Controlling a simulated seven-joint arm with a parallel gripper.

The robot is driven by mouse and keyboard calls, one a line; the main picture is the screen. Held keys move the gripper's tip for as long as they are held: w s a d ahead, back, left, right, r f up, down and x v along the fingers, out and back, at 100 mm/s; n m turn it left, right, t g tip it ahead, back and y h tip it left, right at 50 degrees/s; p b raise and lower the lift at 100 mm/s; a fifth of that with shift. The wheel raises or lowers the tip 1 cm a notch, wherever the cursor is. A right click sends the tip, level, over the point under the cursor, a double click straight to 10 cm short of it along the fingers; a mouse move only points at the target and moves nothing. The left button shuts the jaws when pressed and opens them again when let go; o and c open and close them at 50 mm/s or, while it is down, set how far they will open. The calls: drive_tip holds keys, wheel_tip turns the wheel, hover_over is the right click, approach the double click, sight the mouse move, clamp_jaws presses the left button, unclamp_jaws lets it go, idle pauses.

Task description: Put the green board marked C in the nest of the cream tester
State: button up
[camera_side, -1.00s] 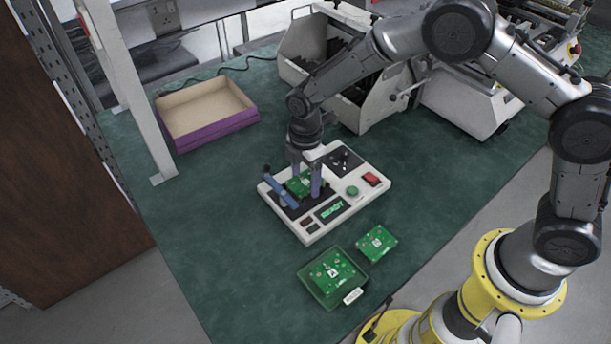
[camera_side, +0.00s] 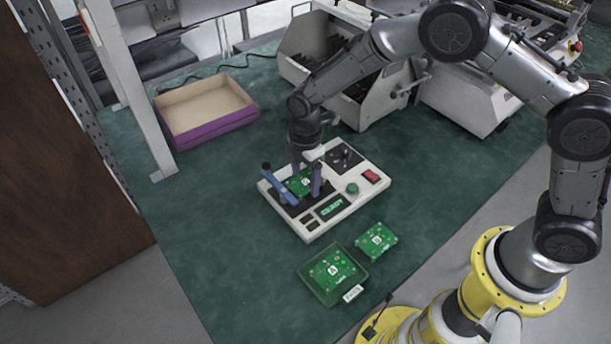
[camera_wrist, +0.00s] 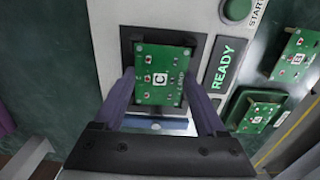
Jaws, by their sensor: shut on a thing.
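The green board marked C (camera_wrist: 160,75) is between my gripper's two purple-grey fingers (camera_wrist: 160,105) in the wrist view. My gripper (camera_side: 307,187) is shut on the board's sides. The board (camera_side: 299,184) is over the dark nest area of the cream tester (camera_side: 345,209) in the side view, partly behind the fingers. In the wrist view the dark nest (camera_wrist: 198,50) shows around the board, which sits slightly turned. I cannot tell whether the board touches the nest floor. The tester's display (camera_wrist: 224,66) reads READY.
A green board marked B (camera_wrist: 295,58) lies on the mat right of the tester. Another green board (camera_side: 333,270) lies in a clear green tray (camera_side: 318,296) in front. A purple-sided box (camera_side: 208,132) stands at the back left. A blue-handled clamp (camera_side: 280,186) stands at the nest's left side.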

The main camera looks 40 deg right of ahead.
drive_tip(key=o, duration=1.1)
drive_tip(key=shift+c, duration=1.3)
drive_tip(key=shift+r, duration=3.5)
